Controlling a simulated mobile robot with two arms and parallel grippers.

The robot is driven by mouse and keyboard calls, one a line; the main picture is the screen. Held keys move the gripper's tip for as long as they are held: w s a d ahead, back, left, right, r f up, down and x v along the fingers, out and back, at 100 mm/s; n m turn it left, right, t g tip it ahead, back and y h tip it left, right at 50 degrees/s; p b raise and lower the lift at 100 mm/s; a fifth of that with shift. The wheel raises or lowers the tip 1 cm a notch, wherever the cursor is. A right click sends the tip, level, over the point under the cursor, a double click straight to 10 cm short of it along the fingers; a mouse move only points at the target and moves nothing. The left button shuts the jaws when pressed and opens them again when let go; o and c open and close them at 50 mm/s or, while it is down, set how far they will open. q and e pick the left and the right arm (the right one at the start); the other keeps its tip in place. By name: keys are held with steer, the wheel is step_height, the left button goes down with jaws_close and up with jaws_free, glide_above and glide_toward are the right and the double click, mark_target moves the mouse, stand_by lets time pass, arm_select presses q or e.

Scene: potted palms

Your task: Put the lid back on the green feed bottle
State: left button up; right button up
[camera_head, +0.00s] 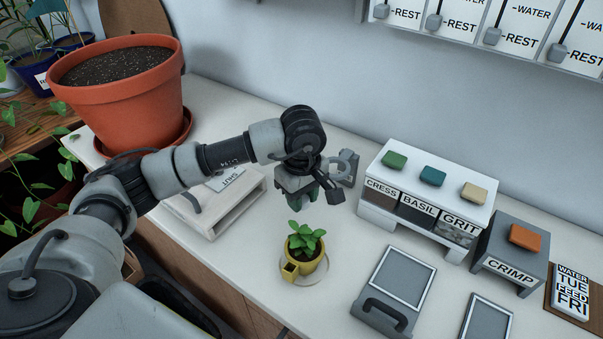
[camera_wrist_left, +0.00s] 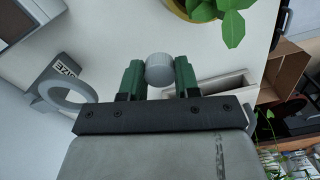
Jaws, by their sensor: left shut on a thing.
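My left gripper (camera_head: 299,210) comes in from the left, above the white bench and behind the small yellow pot. In the left wrist view its green fingers (camera_wrist_left: 159,78) are shut on a small, round, light grey piece that looks like the lid (camera_wrist_left: 159,68). My right gripper is not in view.
A yellow pot with a plant (camera_head: 304,253) stands on a clear saucer in front of the gripper. A grey ring gauge (camera_head: 345,166) is close behind. A white box marked SHUT (camera_head: 225,205) lies left. The CRESS, BASIL, GRIT dispenser (camera_head: 430,195) and CRIMP block (camera_head: 512,250) stand right.

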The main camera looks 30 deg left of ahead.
arm_select(q)
steer(key=s+d+m, duration=0.1)
steer(key=s+m, duration=0.2)
steer(key=m, duration=0.1)
steer(key=s+m, duration=0.3)
steer(key=m, duration=0.1)
steer(key=s+d+m, duration=0.1)
steer(key=s+m, duration=0.2)
steer(key=shift+s+d+f+m, duration=0.1)
steer(key=shift+d+f+m, duration=0.2)
steer(key=shift+f+m, duration=0.1)
steer(key=shift+s+d+m, duration=0.1)
steer(key=shift+s+m, duration=0.45)
steer(key=shift+m, duration=0.15)
